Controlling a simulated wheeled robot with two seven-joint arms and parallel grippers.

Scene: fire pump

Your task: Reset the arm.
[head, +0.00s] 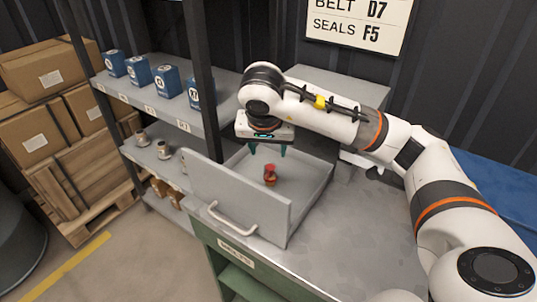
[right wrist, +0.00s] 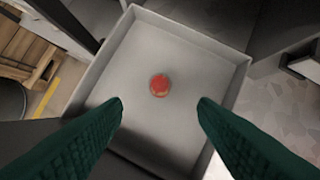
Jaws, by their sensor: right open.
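My right arm reaches in from the right in the head view. Its gripper (head: 268,150) points down over an open grey drawer (head: 240,205), with its green fingers apart. A small red object (head: 270,175) stands on the drawer floor below the fingers. In the right wrist view the red object (right wrist: 159,85) appears round from above, between and beyond the two open fingertips (right wrist: 160,103), and nothing touches it. My left gripper is not in view.
The drawer's front panel has a pale handle (head: 232,220). A grey worktop (head: 370,225) lies to the right. Shelves on the left hold several blue boxes (head: 166,80) and metal fittings (head: 163,150). Cartons (head: 35,130) sit on a pallet at far left. A sign (head: 358,22) hangs behind.

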